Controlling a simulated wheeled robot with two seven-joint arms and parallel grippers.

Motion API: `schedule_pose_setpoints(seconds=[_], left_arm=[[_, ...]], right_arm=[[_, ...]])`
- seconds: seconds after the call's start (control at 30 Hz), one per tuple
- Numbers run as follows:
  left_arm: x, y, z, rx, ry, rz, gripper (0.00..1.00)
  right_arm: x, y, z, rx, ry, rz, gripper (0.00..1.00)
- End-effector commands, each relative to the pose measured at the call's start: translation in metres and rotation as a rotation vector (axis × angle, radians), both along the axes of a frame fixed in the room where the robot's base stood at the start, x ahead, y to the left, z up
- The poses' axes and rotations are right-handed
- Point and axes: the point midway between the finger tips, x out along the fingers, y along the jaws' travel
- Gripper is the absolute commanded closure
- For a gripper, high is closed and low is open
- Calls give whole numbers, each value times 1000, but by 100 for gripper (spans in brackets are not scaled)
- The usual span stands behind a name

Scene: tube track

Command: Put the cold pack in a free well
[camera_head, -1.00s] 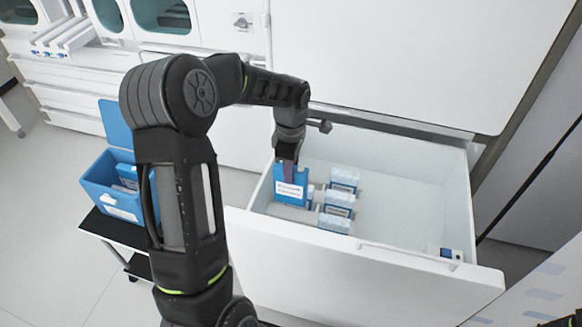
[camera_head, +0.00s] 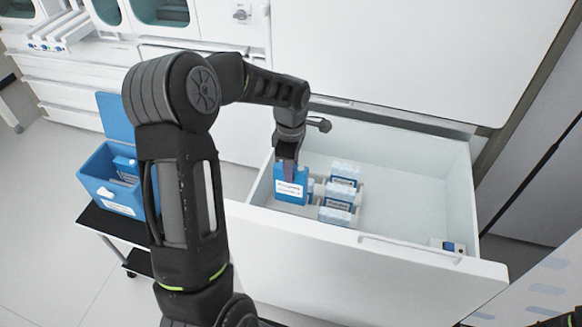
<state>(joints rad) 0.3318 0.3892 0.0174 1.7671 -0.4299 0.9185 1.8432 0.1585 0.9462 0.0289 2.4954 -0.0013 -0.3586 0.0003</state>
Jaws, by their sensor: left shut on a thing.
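A blue cold pack (camera_head: 290,187) with a white label is in my left gripper (camera_head: 288,160). The gripper points down and is shut on its top edge. The pack hangs upright inside the left part of the open white drawer (camera_head: 415,195). Its lower end is close to the rack of wells, and I cannot tell whether it is inside a well. Several light-blue packs (camera_head: 340,193) stand in the rack just to its right. Part of the rack is hidden behind the held pack and the drawer front. My right gripper is not in view.
An open blue cooler box (camera_head: 115,180) with packs inside stands on a black cart (camera_head: 108,222) at the left. A small device (camera_head: 448,246) sits in the drawer's front right corner. The drawer's right half is otherwise clear.

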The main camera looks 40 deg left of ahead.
Motion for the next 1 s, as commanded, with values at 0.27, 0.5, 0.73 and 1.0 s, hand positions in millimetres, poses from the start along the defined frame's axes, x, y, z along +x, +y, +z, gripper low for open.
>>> schedule_pose_setpoints(seconds=[0.27, 0.5, 0.73, 1.0], left_arm=[[0, 0, -17, -1, -1, 0, 100], [0, -1, -30, 0, 0, -1, 100], [0, -1, -42, 0, 0, -1, 100], [1, -1, -56, 0, -1, -1, 100]], right_arm=[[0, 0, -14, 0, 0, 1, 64], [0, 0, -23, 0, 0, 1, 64], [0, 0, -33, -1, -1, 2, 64], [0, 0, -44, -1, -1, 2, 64]])
